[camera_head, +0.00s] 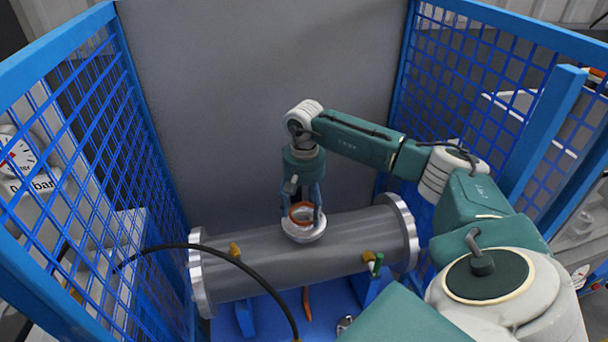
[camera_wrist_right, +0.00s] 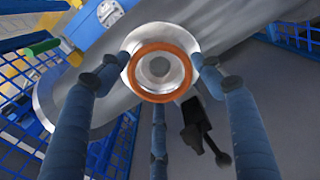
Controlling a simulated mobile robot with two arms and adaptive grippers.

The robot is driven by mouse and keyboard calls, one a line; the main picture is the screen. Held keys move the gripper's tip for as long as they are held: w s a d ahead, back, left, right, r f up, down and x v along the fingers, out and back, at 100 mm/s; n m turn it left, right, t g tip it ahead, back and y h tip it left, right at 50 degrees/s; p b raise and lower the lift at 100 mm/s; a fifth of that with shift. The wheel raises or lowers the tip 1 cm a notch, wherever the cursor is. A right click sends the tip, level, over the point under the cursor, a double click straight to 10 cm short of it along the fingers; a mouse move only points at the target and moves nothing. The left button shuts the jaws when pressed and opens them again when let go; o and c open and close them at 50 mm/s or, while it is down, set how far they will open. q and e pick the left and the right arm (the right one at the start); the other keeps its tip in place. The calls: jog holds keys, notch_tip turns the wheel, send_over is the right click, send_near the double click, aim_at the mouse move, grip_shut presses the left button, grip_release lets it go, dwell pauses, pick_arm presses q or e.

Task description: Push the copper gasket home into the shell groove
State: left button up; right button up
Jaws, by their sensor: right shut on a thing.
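The shell (camera_head: 255,265) is a grey horizontal cylinder with a shiny flange at each end. A short upright nozzle with a pale metal flange (camera_head: 303,235) stands on its top. The copper gasket (camera_head: 301,207) is an orange ring at that nozzle, between the fingers of my right gripper (camera_head: 302,213). In the right wrist view, the gasket (camera_wrist_right: 160,46) sits round the nozzle's opening, with the blue fingers of my right gripper (camera_wrist_right: 160,75) around it. The gripper is shut on the gasket. The groove is hidden, and I cannot tell how deep the gasket sits. My left gripper is not in view.
Blue mesh fences stand at left (camera_head: 95,150) and right (camera_head: 470,75), with a grey panel (camera_head: 260,90) behind. A black hose (camera_head: 245,267) arcs in front of the shell. The blue base (camera_head: 330,305) lies below.

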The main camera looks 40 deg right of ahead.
jog(key=shift+f+b, duration=1.05)
jog(key=shift+f, duration=0.25)
jog(key=o, duration=1.5)
jog(key=shift+c, duration=0.2)
notch_tip(320, 180, up, 12)
jog(key=shift+f, duration=0.1)
